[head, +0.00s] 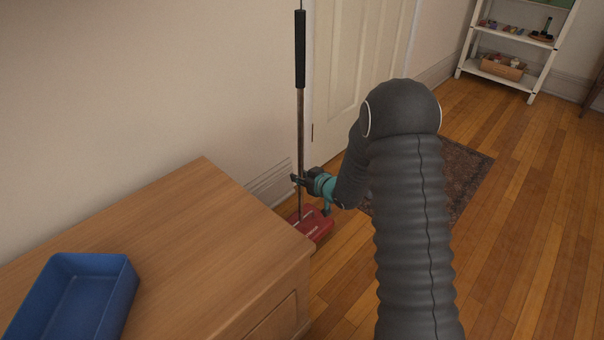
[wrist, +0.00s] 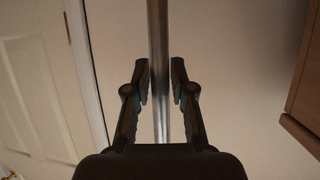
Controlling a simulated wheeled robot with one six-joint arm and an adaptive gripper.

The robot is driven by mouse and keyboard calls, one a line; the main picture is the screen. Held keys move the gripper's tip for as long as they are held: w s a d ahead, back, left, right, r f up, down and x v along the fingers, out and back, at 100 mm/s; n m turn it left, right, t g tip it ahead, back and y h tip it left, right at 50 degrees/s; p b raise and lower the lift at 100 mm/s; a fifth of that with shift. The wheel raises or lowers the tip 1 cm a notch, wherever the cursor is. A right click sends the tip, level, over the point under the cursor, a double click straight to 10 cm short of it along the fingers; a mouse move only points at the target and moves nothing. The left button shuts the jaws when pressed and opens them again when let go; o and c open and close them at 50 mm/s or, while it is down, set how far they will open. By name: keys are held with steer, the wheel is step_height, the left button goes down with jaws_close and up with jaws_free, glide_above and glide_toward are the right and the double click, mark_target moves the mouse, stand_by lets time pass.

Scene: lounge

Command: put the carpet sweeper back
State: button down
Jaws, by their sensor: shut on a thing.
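The carpet sweeper has a red head (head: 314,224) low by the wall, just past the corner of the wooden cabinet. Its thin metal pole (head: 300,130) rises upright to a black grip at the top. My gripper (head: 298,180) is shut on the pole, low down and a little above the red head. In the wrist view the metal pole (wrist: 159,60) runs between the two fingers of my gripper (wrist: 160,85). The cabinet corner partly hides the red head, so I cannot tell whether it touches the floor.
A wooden cabinet (head: 190,230) with a blue tray (head: 85,295) stands at left, close to the sweeper. A pale door (head: 355,70) is behind the arm. A dark rug (head: 455,175) lies beyond it. A white shelf (head: 510,72) stands at the back right. The wooden floor at right is clear.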

steer(key=shift+f, duration=0.9)
steer(key=c, duration=1.4)
jaws_free()
steer(key=shift+f, duration=0.2)
steer(key=o, duration=0.4)
steer(key=shift+r, duration=0.15)
